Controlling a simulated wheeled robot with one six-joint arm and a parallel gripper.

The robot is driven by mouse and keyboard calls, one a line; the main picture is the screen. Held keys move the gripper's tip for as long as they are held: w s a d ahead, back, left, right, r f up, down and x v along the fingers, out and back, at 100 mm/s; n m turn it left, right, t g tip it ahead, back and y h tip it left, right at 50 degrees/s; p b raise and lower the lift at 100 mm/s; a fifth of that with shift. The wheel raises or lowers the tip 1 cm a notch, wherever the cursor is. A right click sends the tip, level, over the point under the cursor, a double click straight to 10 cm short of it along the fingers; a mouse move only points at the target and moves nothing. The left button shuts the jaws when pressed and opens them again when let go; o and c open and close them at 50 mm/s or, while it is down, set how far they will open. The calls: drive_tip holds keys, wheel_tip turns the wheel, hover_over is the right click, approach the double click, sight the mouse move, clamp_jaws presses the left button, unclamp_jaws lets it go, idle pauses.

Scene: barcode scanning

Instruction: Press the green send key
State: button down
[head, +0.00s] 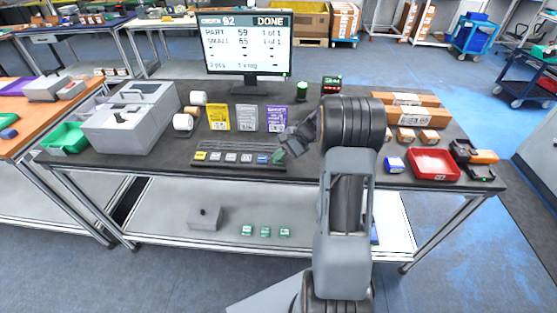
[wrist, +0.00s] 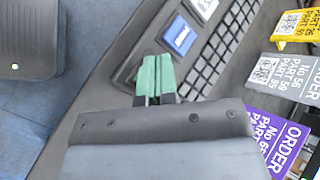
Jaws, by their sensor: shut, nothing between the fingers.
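My gripper (head: 279,155) is shut, with its green fingertips together over the right end of the key row on the dark keyboard (head: 240,166). In the wrist view the gripper (wrist: 156,68) also shows over the end of that row, just past the blue key (wrist: 180,36). The blue key (head: 263,160) is directly left of the fingertips in the head view. I cannot make out the green send key apart from the green fingertips, which cover that spot. Whether they touch it cannot be told.
The monitor (head: 247,43) reads DONE. Yellow, grey and purple order cards (head: 277,118) stand behind the keyboard. A grey box (head: 131,117) is at the left, and a red tray (head: 434,163) and cartons (head: 414,117) are at the right.

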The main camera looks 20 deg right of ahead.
sight(279, 161)
drive_tip(key=shift+f, duration=0.15)
idle(0.4)
drive_tip(key=shift+r+p, duration=0.55)
drive_tip(key=shift+r, duration=0.35)
drive_tip(key=shift+r+p, duration=1.8)
drive_tip(key=shift+r, duration=0.7)
